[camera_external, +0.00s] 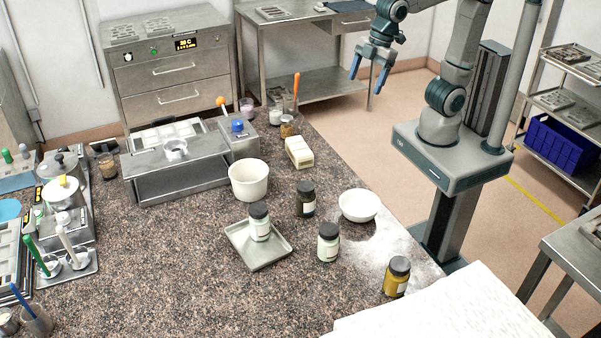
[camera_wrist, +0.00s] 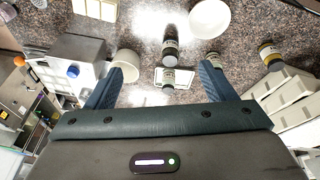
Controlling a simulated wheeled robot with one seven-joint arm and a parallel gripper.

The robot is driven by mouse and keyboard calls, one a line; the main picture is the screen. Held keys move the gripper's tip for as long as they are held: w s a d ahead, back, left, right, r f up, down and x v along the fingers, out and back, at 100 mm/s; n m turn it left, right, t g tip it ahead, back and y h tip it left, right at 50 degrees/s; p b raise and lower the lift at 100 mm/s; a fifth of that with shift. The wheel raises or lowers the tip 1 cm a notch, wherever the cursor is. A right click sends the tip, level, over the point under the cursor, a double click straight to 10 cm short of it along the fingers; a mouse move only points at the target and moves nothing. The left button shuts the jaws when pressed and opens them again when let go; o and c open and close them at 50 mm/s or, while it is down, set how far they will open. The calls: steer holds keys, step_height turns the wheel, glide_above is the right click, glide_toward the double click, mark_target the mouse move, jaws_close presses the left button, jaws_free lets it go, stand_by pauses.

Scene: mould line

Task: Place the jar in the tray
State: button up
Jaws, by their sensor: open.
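A pale jar with a dark lid (camera_external: 260,222) stands upright in the shallow grey metal tray (camera_external: 258,256) on the speckled counter. The tray also shows in the wrist view (camera_wrist: 186,77). A dark brown jar (camera_external: 305,200) stands behind it, another pale jar (camera_external: 328,243) to its right, and a yellow jar (camera_external: 397,277) nearer the counter's right edge. The task does not say which jar is meant. My gripper (camera_external: 368,73) is open and empty, raised beyond the counter, far from the jars. In the wrist view its right finger partly hides one jar.
A white bowl (camera_external: 359,206), a cream tub (camera_external: 249,181) and a cream block (camera_external: 299,152) stand near the jars. A metal stand (camera_external: 178,180) is at the left back. White paper-like sheets (camera_external: 450,312) lie at the front right. The counter's front middle is clear.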

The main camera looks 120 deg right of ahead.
steer(key=s+d+f+m, duration=0.1)
steer(key=s+f+m, duration=0.2)
steer(key=s+f, duration=0.3)
steer(key=s, duration=0.5)
steer(key=shift+s+f+t, duration=0.2)
steer(key=shift+s+t, duration=0.15)
steer(key=shift+t, duration=0.05)
